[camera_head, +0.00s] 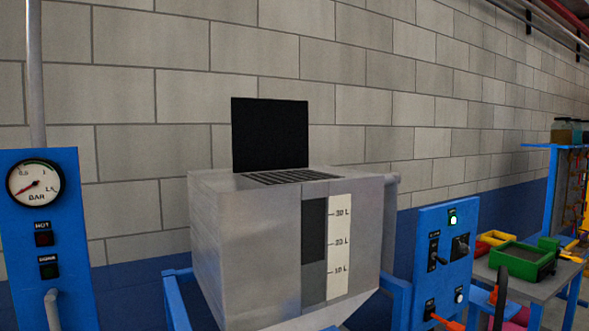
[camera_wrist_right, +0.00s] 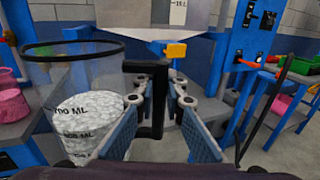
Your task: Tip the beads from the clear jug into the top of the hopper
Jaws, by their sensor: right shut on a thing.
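The grey metal hopper (camera_head: 250,250) stands in the middle of the head view. Its black lid (camera_head: 270,134) is up, and a dark grille (camera_head: 290,177) covers the top opening. A dark level window (camera_head: 314,230) and a litre scale (camera_head: 339,248) are on its front. In the right wrist view, my right gripper (camera_wrist_right: 160,100) is shut on the black handle (camera_wrist_right: 157,125) of the clear jug (camera_wrist_right: 105,80). The jug has a black rim and holds white beads (camera_wrist_right: 85,118) in its lower part. The hopper's lower front (camera_wrist_right: 145,14) shows beyond it. My left gripper is out of view.
A blue gauge panel (camera_head: 65,240) is at the left, and a blue switch panel (camera_head: 445,250) with a green light is right of the hopper. A bench with a green tray (camera_head: 515,262) stands farther right. A yellow part (camera_wrist_right: 175,50) sits below the hopper.

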